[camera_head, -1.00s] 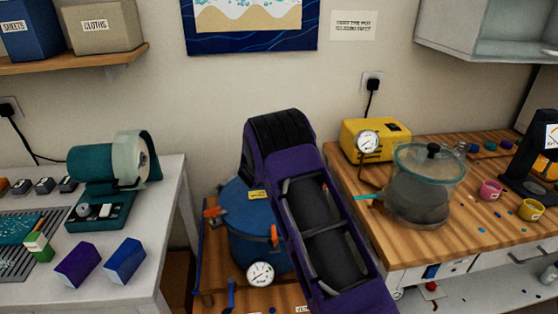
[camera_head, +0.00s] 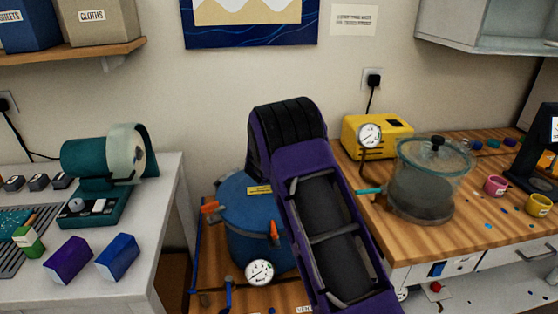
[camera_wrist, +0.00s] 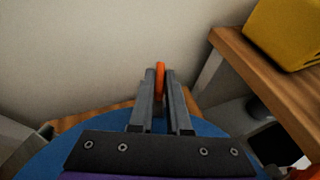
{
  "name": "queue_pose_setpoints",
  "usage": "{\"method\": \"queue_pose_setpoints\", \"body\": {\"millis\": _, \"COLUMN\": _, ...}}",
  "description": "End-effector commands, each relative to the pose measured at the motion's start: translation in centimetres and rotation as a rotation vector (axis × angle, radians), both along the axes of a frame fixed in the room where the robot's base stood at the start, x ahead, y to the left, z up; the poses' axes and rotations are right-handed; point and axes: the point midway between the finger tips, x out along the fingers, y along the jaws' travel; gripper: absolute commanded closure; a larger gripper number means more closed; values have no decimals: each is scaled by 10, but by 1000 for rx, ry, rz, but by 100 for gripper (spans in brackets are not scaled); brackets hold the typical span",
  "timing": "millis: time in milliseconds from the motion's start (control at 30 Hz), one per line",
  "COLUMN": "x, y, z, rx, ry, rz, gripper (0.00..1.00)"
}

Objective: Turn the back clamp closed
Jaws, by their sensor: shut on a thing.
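The blue pressure pot (camera_head: 240,222) stands on a low wooden surface, partly covered by my arm in the head view. It has an orange clamp (camera_head: 210,207) at its left and another orange clamp (camera_head: 274,230) at its front. In the wrist view, my gripper (camera_wrist: 160,88) reaches over the blue lid (camera_wrist: 214,134) to its far edge. Its two grey fingers are shut on the back clamp's orange handle (camera_wrist: 160,69), which points upright between them. In the head view, the fingers and the back clamp are hidden behind my purple arm.
A pressure gauge (camera_head: 259,272) is at the pot's front. To the right, a wooden bench (camera_head: 392,240) carries a yellow pump (camera_head: 372,130) and a clear-walled chamber (camera_head: 428,185). A white table (camera_head: 150,250) stands to the left. The wall is close behind the pot.

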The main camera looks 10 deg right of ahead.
Motion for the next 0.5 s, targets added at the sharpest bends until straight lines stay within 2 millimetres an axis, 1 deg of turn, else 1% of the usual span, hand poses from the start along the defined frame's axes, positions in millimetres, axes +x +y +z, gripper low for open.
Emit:
{"method": "queue_pose_setpoints", "body": {"millis": 167, "x": 0, "y": 1, "z": 1, "rx": -1, "ry": 0, "rz": 1, "gripper": 100}}
{"method": "queue_pose_setpoints", "body": {"millis": 200, "x": 0, "y": 0, "z": 1, "rx": -1, "ry": 0, "rz": 1, "gripper": 81}}
{"method": "queue_pose_setpoints", "body": {"millis": 333, "x": 0, "y": 0, "z": 1, "rx": -1, "ry": 0, "rz": 1, "gripper": 58}}
{"method": "queue_pose_setpoints", "body": {"millis": 367, "x": 0, "y": 0, "z": 1, "rx": -1, "ry": 0, "rz": 1, "gripper": 55}}
{"method": "queue_pose_setpoints", "body": {"millis": 500, "x": 0, "y": 0, "z": 0, "rx": 0, "ry": 1, "rz": 0, "gripper": 55}}
